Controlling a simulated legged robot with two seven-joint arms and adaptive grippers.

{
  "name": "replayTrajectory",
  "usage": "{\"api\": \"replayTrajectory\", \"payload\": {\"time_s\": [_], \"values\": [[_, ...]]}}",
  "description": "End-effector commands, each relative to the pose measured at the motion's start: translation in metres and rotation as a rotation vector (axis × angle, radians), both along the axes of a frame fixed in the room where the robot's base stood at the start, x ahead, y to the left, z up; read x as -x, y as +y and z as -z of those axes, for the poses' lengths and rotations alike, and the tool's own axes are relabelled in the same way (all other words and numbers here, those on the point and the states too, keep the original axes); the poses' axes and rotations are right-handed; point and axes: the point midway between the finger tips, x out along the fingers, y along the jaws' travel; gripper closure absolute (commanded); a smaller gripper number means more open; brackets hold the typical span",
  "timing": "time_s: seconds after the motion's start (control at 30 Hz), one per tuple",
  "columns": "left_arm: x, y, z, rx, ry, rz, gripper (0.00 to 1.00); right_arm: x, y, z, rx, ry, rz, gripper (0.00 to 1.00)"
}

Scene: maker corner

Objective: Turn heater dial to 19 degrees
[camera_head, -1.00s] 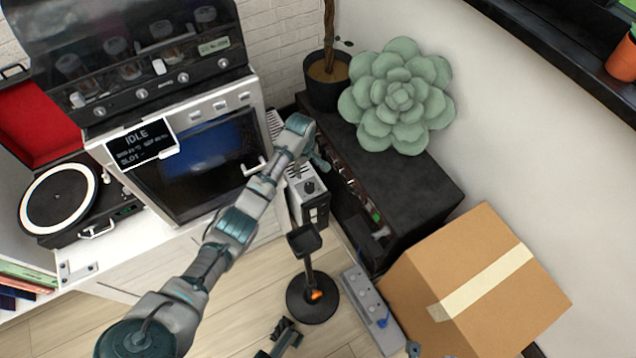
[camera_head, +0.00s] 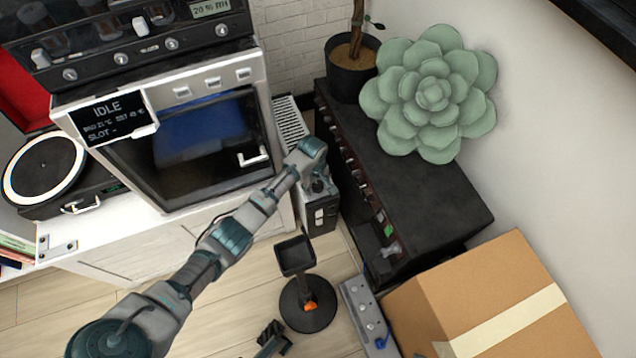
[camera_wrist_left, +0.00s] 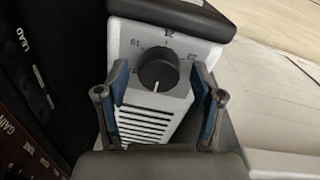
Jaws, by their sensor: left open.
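The heater (camera_head: 292,122) is a narrow white unit with a slotted grille, standing between the oven cabinet and the dark rack. Its round black dial (camera_wrist_left: 158,70) shows in the left wrist view, with printed numbers including 19 and 21 around it. The dial's white mark points down, toward the slots, away from the 19. In the head view the dial (camera_head: 318,186) is partly hidden by my left gripper (camera_head: 317,170). My left gripper (camera_wrist_left: 159,78) is open, its blue-padded fingers on either side of the dial; contact cannot be told. A dark part (camera_head: 270,336) at the bottom edge may be my right gripper.
A black stand (camera_head: 308,305) with a square tray is on the floor in front of the heater. The dark rack (camera_head: 425,205) carries a succulent (camera_head: 432,95). A cardboard box (camera_head: 480,285) and a power strip (camera_head: 360,308) lie to the right.

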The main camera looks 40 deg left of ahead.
Motion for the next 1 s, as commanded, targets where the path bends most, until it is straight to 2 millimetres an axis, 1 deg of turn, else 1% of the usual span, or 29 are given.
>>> {"api": "replayTrajectory", "payload": {"time_s": [0.03, 0.07, 0.1, 0.17, 0.2, 0.23, 0.27, 0.47, 0.67, 0.87, 1.0], "values": [[-0.0001, 0.0001, -0.0001, 0.0, 0.0, 0.0, 0.38, -0.002, 0.0002, 0.0008, 0.001, 0.002, 0.001, 1.0], [0.0, 0.0001, 0.0, 0.0, 0.0, 0.0, 0.45, -0.0021, 0.0001, 0.001, 0.001, 0.002, 0.001, 1.0], [-0.0001, 0.0, 0.0, 0.0, 0.001, 0.0, 0.55, -0.0021, 0.0001, 0.001, 0.001, 0.002, 0.001, 1.0], [0.0, -0.0003, -0.0001, -0.001, 0.001, 0.0, 0.7, -0.002, 0.0001, 0.0011, 0.001, 0.002, 0.001, 1.0], [0.0001, -0.0005, -0.0001, -0.001, 0.001, 0.0, 0.8, -0.002, 0.0001, 0.0011, 0.001, 0.002, 0.001, 1.0], [0.0001, -0.0006, -0.0001, -0.001, 0.001, 0.0, 0.88, -0.002, 0.0001, 0.0011, 0.001, 0.002, 0.001, 1.0], [0.0, -0.0007, 0.0, -0.001, 0.001, 0.001, 0.93, -0.0019, 0.0, 0.001, 0.001, 0.002, 0.001, 1.0], [0.0002, -0.0015, -0.0001, 0.001, 0.001, 0.007, 0.93, -0.0016, 0.0, 0.0, 0.0, 0.0, 0.001, 1.0], [0.0, -0.0024, -0.0015, 0.003, 0.001, 0.06, 0.93, 0.0002, -0.0005, -0.0046, -0.001, -0.005, 0.0, 1.0], [-0.0005, -0.0031, -0.0028, 0.005, 0.001, 0.185, 0.93, 0.0034, -0.0018, -0.0041, -0.002, 0.018, 0.002, 1.0], [-0.001, -0.0038, -0.0029, 0.006, 0.0, 0.309, 0.93, 0.0066, -0.0021, -0.0021, -0.001, 0.028, 0.004, 1.0]]}}
